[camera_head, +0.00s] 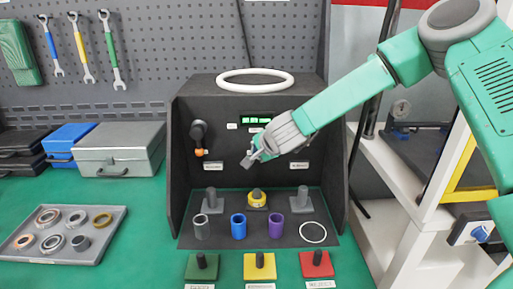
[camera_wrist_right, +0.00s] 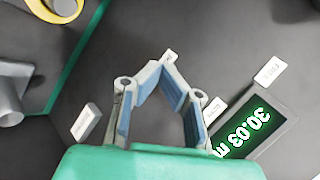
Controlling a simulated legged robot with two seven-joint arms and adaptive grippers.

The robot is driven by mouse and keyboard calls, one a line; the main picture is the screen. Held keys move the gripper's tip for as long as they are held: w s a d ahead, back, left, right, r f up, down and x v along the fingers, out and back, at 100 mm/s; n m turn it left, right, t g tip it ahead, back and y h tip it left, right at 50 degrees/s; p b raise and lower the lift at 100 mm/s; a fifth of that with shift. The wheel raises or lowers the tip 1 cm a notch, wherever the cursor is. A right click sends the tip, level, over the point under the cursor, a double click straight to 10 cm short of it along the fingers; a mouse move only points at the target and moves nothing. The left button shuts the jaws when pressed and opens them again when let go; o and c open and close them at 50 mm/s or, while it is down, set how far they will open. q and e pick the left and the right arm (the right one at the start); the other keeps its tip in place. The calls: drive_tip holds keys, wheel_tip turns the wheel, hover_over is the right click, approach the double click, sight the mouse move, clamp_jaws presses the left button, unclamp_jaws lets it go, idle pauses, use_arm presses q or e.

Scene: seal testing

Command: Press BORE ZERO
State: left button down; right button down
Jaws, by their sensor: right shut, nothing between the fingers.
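A dark test box (camera_head: 180,170) stands on the green table, with a green lit display (camera_head: 257,116) on its back panel. In the right wrist view the display (camera_wrist_right: 248,130) reads about 30.03, seen turned. Small white label-like pieces sit near it: one (camera_head: 232,126) at the left below it, another (camera_wrist_right: 268,70) beside it in the wrist view. Their lettering is too small to read, so I cannot tell which is BORE ZERO. My right gripper (camera_head: 249,159) is shut and empty, in front of the panel below the display. Its fingertips (camera_wrist_right: 166,62) meet near one white label. My left gripper is out of view.
A white ring (camera_head: 256,80) lies on top of the box. Green, yellow and red blocks (camera_head: 317,264) are in front. A tray of rings (camera_head: 103,240) is at left.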

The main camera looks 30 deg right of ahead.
drive_tip(key=shift+a, duration=0.15)
drive_tip(key=shift+d, duration=0.25)
drive_tip(key=shift+w+a, duration=0.1)
idle(0.4)
drive_tip(key=shift+w+r+p, duration=0.15)
drive_tip(key=shift+w+p, duration=0.05)
drive_tip(key=shift+p, duration=0.15)
drive_tip(key=shift+w+d, duration=0.3)
drive_tip(key=shift+w, duration=0.05)
idle(0.6)
drive_tip(key=shift+s+a, duration=0.25)
drive_tip(key=shift+s, duration=0.35)
drive_tip(key=shift+s+a, duration=0.1)
drive_tip(key=shift+s, duration=0.05)
